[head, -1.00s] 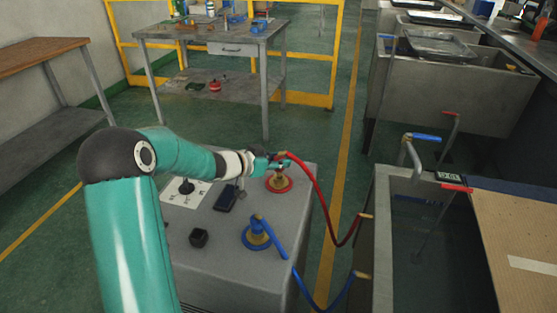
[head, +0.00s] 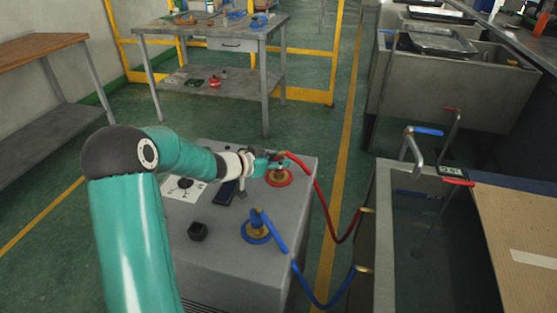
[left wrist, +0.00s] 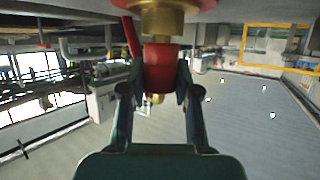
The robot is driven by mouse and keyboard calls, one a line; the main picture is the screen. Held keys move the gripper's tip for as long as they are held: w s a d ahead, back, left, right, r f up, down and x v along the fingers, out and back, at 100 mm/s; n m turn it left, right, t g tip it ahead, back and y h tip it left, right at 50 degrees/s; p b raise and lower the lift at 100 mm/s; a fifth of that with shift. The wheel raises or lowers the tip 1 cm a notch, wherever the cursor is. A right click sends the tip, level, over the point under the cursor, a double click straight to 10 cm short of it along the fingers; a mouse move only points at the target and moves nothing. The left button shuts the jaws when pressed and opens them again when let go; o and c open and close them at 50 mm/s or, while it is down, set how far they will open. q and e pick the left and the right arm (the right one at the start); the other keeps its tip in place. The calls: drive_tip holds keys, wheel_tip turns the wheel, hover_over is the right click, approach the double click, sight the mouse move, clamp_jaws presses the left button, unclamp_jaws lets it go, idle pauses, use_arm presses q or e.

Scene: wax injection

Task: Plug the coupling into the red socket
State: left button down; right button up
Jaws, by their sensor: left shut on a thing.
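The red socket (head: 279,178) is a red ring with a brass fitting on top of the grey cabinet. My left gripper (head: 273,163) is beside and above it, shut on the red coupling (left wrist: 160,68) at the end of the red hose (head: 318,196). In the left wrist view the coupling sits between both fingers of my left gripper (left wrist: 158,95). It is in line with a brass fitting (left wrist: 163,20) and appears to meet it. I cannot tell whether it is fully seated. My right gripper is not in view.
A blue coupling stands on the blue socket (head: 256,232) nearer on the cabinet (head: 225,268), with a blue hose (head: 312,297) running right. A black knob (head: 198,231) and a dark phone-like object (head: 224,193) are on the cabinet top. A tank (head: 385,240) stands to the right.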

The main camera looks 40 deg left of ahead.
use_arm(q)
drive_tip(key=shift+f, duration=0.25)
drive_tip(key=c, duration=0.8)
unclamp_jaws()
drive_tip(key=shift+o, duration=0.2)
drive_tip(key=v, duration=1.2)
drive_tip(key=shift+r, duration=0.1)
